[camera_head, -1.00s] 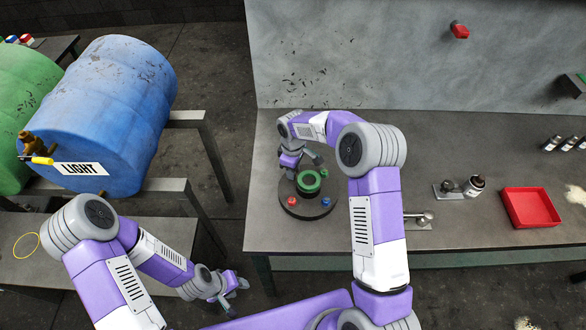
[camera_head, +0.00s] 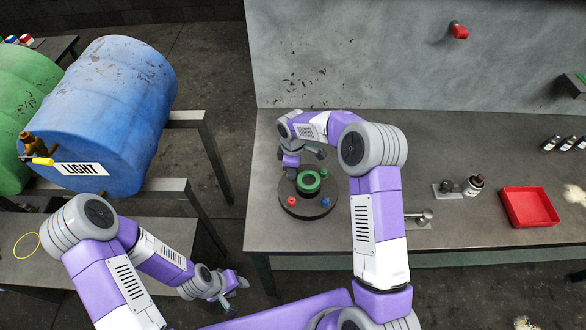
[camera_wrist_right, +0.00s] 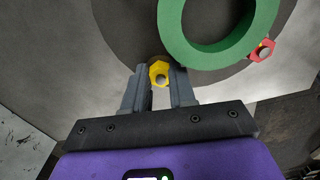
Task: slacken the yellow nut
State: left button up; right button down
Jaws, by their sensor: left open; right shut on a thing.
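The yellow nut (camera_wrist_right: 159,71) sits on a bolt at the edge of a dark round base (camera_head: 312,209), beside a green ring (camera_head: 309,181). My right gripper (camera_wrist_right: 160,86) is shut on the yellow nut, with one finger on either side of it in the right wrist view. In the head view my right gripper (camera_head: 303,160) is at the far side of the round base, and the nut is hidden there. My left gripper (camera_head: 236,286) is open and empty, low in front of the bench, away from the round base.
A red tray (camera_head: 528,207) and small bottles stand on the bench to the right.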

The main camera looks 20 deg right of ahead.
jog(key=c, duration=0.9)
grip_release()
notch_tip(320, 180, up, 8)
jog(key=shift+f, duration=0.25)
jog(key=shift+p, duration=0.35)
